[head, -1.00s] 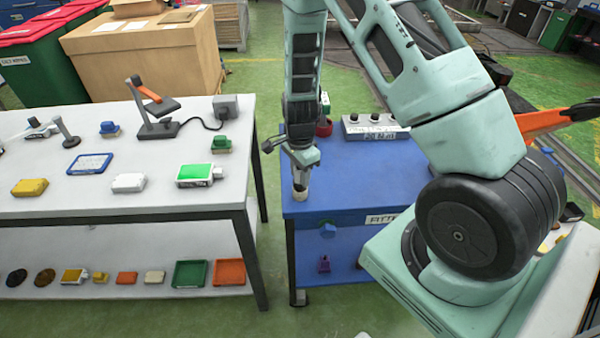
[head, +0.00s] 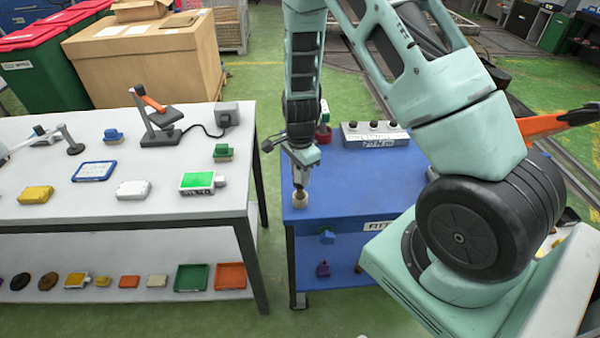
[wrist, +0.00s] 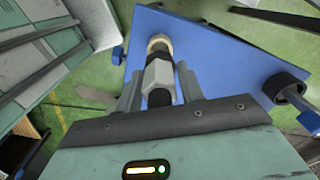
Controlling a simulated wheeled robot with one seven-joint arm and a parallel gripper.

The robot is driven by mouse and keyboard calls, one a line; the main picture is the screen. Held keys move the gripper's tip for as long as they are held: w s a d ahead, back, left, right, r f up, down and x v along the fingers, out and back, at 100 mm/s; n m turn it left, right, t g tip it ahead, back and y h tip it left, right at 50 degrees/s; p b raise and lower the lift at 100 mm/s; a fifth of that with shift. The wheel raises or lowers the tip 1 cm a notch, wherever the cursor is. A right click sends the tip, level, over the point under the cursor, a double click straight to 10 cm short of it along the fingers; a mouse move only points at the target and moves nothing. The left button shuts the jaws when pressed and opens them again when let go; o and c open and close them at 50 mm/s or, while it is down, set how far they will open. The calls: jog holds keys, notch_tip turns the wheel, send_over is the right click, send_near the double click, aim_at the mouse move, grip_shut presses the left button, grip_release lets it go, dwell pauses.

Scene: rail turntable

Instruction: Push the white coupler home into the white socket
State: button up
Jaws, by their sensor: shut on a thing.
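My gripper (wrist: 160,88) is shut on the white coupler (wrist: 158,74), a dark piece with a pale band, pointing away from the wrist. The white socket (wrist: 157,41) shows as a cream ring at the coupler's far end; it stands on the blue table near its front left corner. In the head view, my gripper (head: 301,172) is above the socket (head: 300,198), with a short brownish stretch between them. The coupler's tip looks in line with the ring and touches or enters it; how deep I cannot tell.
The blue table (head: 360,190) carries a box with black knobs (head: 375,134) and a red item (head: 323,135) behind the gripper. A white table (head: 130,212) with a lamp, trays and small blocks stands to the left. The blue top beside the socket is clear.

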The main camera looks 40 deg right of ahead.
jog(key=shift+r+p, duration=0.95)
jog(key=shift+r, duration=0.4)
jog(key=shift+r, duration=0.1)
jog(key=shift+r+p, duration=2.15)
jog(key=shift+r, duration=0.3)
jog(key=shift+f, duration=0.1)
